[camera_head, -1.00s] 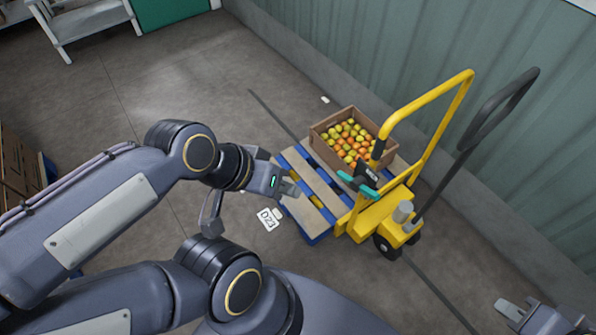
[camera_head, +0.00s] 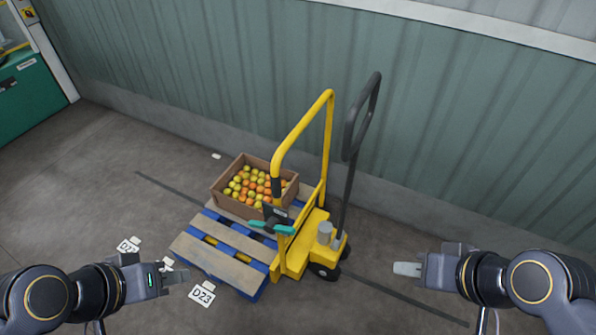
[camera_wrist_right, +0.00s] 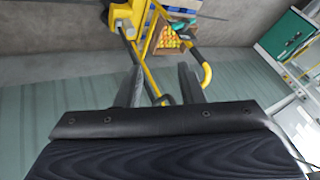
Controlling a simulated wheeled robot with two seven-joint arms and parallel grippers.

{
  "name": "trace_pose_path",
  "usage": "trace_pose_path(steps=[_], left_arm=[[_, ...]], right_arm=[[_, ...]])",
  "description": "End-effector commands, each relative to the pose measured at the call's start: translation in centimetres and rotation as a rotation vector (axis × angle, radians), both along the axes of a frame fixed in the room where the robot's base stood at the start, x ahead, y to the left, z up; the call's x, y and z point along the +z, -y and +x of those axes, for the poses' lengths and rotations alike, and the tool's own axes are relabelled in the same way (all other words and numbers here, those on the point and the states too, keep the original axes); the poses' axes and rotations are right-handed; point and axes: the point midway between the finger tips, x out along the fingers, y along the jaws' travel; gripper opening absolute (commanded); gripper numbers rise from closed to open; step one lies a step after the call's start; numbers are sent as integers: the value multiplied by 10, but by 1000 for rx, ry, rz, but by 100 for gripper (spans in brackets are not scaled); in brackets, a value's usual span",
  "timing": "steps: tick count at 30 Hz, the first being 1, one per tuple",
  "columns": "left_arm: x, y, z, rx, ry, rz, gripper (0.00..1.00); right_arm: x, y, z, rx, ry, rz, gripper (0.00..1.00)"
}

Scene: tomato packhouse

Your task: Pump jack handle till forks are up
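The yellow pallet jack (camera_head: 312,243) stands on the floor in front of the green wall, its forks side toward a blue-edged wooden pallet (camera_head: 222,240). Its dark looped jack handle (camera_head: 362,115) rises on the right, nearly upright and tilted slightly. A yellow frame (camera_head: 328,135) with a teal lever (camera_head: 272,228) stands beside it. My left gripper (camera_head: 180,275) is low at the left, apart from the pallet. My right gripper (camera_head: 405,268) is low at the right, clear of the jack. In the right wrist view its two fingers (camera_wrist_right: 160,88) are spread, with nothing held.
A cardboard box (camera_head: 228,207) of tomatoes sits on the pallet. Floor labels (camera_head: 202,293) lie near my left gripper. The corrugated wall (camera_head: 450,130) runs close behind the jack. The floor between the jack and my right gripper is clear.

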Motion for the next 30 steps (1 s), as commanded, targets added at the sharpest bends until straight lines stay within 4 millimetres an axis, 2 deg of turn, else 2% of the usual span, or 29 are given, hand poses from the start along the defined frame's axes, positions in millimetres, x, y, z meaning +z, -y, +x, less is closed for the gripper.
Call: trace_pose_path(steps=[2, 5, 12, 16, 18, 22, 30], left_arm=[[-14, 0, 0, 0, 0, 0, 36], [-43, 0, 0, 0, 0, 0, 36], [-138, 0, 0, 0, -1, 0, 36], [-177, 0, 0, 0, 0, 0, 36], [-192, 0, 0, 0, 0, 0, 36], [-207, 0, 0, 0, 0, 0, 36], [-206, 0, 0, 0, 0, 0, 36]], right_arm=[[-8, -1, 14, 11, 36, 6, 43], [-22, -3, 54, 30, 151, 14, 43], [-58, -15, 209, 11, 598, -58, 43], [-72, -27, 273, -30, 818, -163, 43], [-76, -33, 295, -50, 914, -220, 43], [-78, -43, 318, -77, 1035, -299, 43], [-71, -47, 344, -92, 1088, -337, 43]])
